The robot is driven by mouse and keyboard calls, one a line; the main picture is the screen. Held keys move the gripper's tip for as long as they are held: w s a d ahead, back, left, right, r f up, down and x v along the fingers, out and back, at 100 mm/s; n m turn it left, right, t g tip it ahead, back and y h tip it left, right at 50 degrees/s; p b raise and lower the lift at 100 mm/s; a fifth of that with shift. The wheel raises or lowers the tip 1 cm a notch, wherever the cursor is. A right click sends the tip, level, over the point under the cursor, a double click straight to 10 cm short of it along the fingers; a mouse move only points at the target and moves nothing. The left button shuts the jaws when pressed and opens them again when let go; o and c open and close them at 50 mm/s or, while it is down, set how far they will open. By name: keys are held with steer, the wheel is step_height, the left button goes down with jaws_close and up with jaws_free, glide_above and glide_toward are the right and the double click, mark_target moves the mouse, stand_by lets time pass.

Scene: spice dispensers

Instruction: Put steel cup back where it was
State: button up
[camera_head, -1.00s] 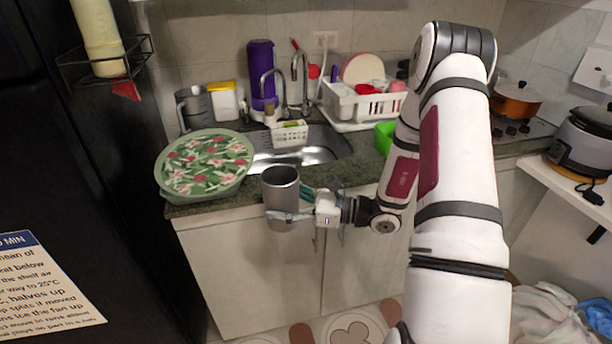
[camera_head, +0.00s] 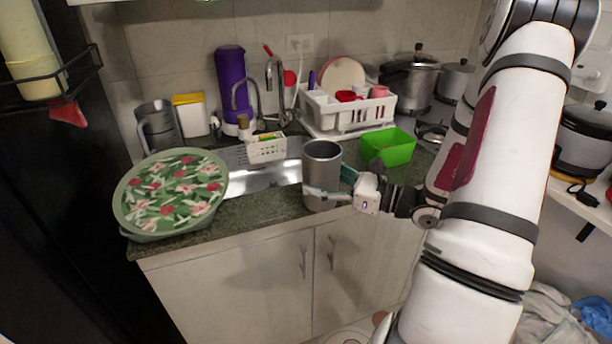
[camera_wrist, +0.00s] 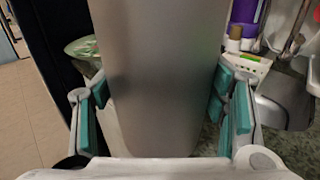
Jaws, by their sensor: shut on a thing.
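The steel cup (camera_head: 322,172) is a tall grey cylinder, upright with its open mouth up. My gripper (camera_head: 327,195) is shut around its lower part and holds it at the front edge of the dark green counter, in front of the sink. In the wrist view the cup (camera_wrist: 158,80) fills the middle of the picture, between the teal finger pads of my gripper (camera_wrist: 160,112). I cannot tell whether the base touches the counter in the head view.
A green floral round tray (camera_head: 172,190) covers the counter's left end. The sink (camera_head: 265,178) lies behind the cup. A green bin (camera_head: 388,148) and a white dish rack (camera_head: 350,112) stand to the right and behind. Bare counter (camera_head: 250,212) runs along the front edge.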

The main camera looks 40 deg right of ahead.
steer(key=shift+w+d+f, duration=0.45)
steer(key=shift+w+f, duration=0.3)
steer(key=shift+w, duration=0.8)
steer(key=shift+w+d+f, duration=0.5)
steer(key=shift+w+f, duration=0.2)
steer(key=shift+w, duration=0.8)
steer(key=shift+w+d+f, duration=0.45)
steer(key=shift+w+f, duration=0.3)
steer(key=shift+w, duration=0.8)
steer(key=shift+f, duration=0.2)
steer(key=o, duration=1.6)
steer(key=shift+o, duration=0.2)
steer(key=shift+r, duration=0.15)
steer(key=shift+s+d, duration=0.15)
steer(key=shift+s, duration=0.05)
steer(key=v, duration=1.1)
steer(key=shift+s, duration=0.25)
